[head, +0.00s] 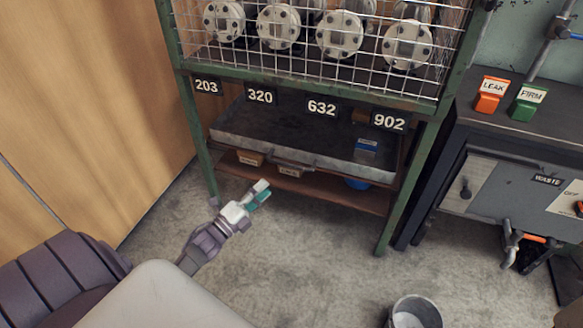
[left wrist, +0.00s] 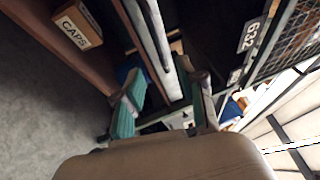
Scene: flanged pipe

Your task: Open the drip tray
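The drip tray (head: 330,151) is a wide grey metal tray with a dark inside, under the caged pipes in the green rack.
A lower shelf (head: 335,195) holds small boxes, one marked CAPS (left wrist: 80,24), and a blue item (head: 357,184). A blue box (head: 367,147) lies in the tray. A bucket (head: 415,313) stands on the floor. The floor before the rack is otherwise clear.

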